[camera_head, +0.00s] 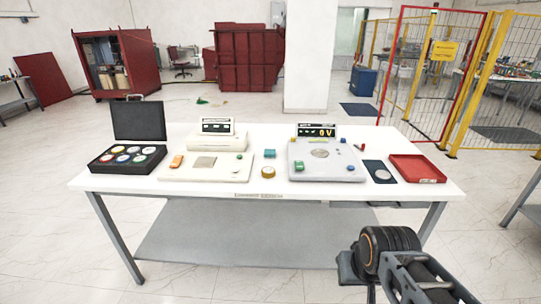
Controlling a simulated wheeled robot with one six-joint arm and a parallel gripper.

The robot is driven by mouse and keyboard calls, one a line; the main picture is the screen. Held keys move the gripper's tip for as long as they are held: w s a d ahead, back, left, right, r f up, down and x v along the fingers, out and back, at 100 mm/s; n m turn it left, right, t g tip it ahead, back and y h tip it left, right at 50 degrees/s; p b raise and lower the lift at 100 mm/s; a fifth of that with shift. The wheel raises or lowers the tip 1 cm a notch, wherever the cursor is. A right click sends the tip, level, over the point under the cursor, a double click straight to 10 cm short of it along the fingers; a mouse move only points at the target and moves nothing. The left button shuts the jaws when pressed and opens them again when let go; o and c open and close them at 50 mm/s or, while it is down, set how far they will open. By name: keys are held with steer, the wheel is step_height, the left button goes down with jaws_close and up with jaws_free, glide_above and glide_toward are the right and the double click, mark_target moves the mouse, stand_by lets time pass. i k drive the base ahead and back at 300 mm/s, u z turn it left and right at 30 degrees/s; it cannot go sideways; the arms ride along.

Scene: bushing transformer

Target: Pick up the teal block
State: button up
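The teal block (270,154) is a small block lying on the white table (222,189), in the gap between the two bench devices. It stands behind a round tan, roll-like item and apart from it. My arm comes in from the lower right, in front of the table's near right corner. Its dark joint shows well below and to the right of the teal block. My gripper's fingertips cannot be made out in this view. Nothing touches the block.
A device with a screen and a green block (299,166) stands right of the teal block. A beige device (205,163) with an orange item (177,161) stands left. The tan roll (268,172) is in front. A red tray (418,169) lies far right, an open black case (127,158) far left.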

mark_target(268, 153)
steer(key=u, duration=0.6)
steer(key=i, duration=0.55)
steer(key=u, duration=0.9)
steer(key=i, duration=0.9)
steer(key=z, duration=0.75)
steer(key=i, duration=0.7)
steer(key=z, duration=0.75)
